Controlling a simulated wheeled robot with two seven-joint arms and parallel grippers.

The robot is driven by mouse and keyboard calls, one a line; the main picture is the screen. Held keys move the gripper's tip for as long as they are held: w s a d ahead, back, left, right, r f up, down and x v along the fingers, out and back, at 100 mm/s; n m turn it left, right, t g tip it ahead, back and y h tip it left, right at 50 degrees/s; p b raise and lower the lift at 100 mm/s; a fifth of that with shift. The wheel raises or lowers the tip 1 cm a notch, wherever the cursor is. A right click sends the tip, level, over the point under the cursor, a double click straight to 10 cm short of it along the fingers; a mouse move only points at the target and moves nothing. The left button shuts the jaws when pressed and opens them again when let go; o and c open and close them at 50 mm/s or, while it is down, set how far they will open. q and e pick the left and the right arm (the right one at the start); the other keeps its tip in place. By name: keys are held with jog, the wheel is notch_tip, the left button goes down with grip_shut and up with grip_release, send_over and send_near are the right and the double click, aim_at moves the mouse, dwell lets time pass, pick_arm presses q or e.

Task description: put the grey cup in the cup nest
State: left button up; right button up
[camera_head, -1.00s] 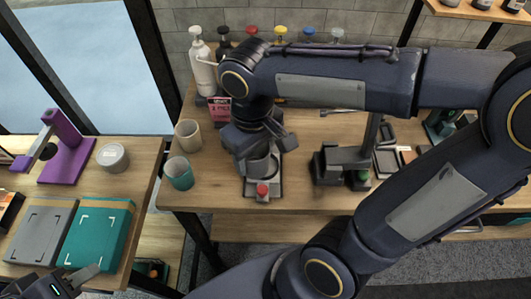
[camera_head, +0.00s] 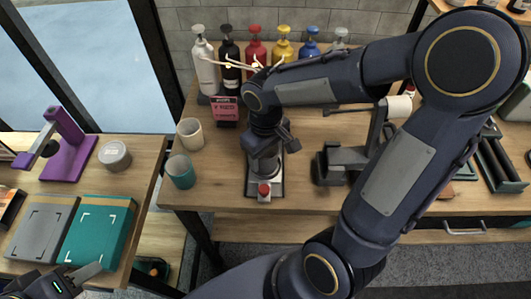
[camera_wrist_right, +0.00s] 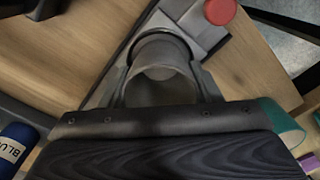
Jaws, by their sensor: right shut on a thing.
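The grey cup (camera_wrist_right: 160,88) is between the fingers of my right gripper (camera_wrist_right: 163,90) in the right wrist view. The gripper is shut on it. In the head view my right gripper (camera_head: 267,160) is over a grey stand with a red button (camera_head: 264,190) at the front edge of the main table, and hides most of the cup. The stand's red button (camera_wrist_right: 220,11) also shows beyond the cup in the wrist view. Whether the cup rests fully in the nest is hidden. My left gripper (camera_head: 85,275) is at the bottom left; its jaw opening is unclear.
A beige cup (camera_head: 190,134) and a teal cup (camera_head: 181,172) stand left of the stand. Several pump bottles (camera_head: 256,48) line the back. A dark device (camera_head: 335,165) stands to the right. The left table holds a purple stand (camera_head: 66,155), a round tin (camera_head: 114,156) and teal box (camera_head: 100,228).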

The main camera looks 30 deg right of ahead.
jog(key=shift+f, duration=0.2)
jog(key=o, duration=0.9)
jog(key=shift+r, duration=0.1)
jog(key=shift+o, duration=0.2)
jog(key=shift+r, duration=0.1)
